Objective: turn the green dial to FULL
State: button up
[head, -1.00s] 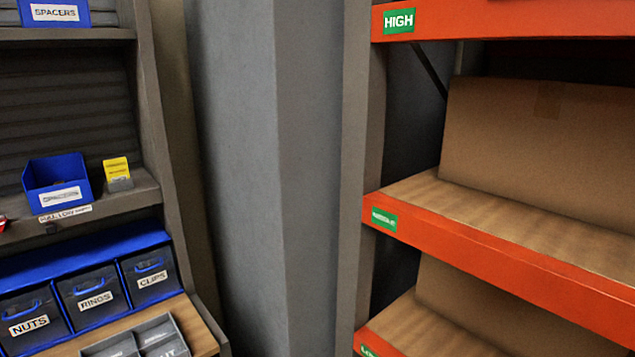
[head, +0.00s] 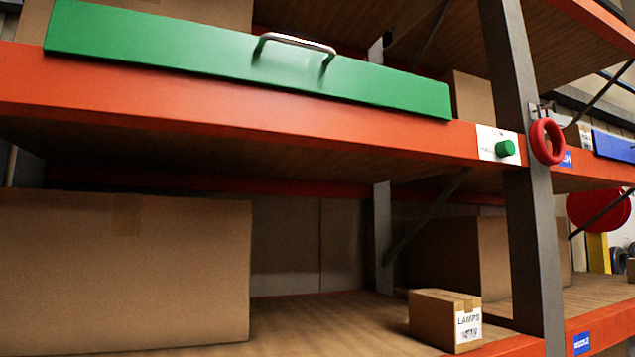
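The green dial (head: 505,148) is a small round knob on a white label plate (head: 487,141), fixed to the orange shelf beam just left of a grey upright. The plate carries printing: "LOW" shows at the top, and another word at the left is too small to read surely. Which mark the dial points to cannot be told. My gripper is not in view.
A red ring (head: 547,141) hangs on the grey upright (head: 530,210), close to the right of the dial. A green panel with a metal handle (head: 250,58) runs along the beam to the left. Below stand a large carton (head: 120,270) and a LAMPS box (head: 440,318).

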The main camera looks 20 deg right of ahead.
aim_at(505, 148)
jog(key=k+z, duration=0.1)
jog(key=z, duration=1.4)
jog(key=i+l+z, duration=0.1)
jog(key=l, duration=0.15)
jog(key=l+z, duration=0.15)
jog(key=i+l, duration=0.05)
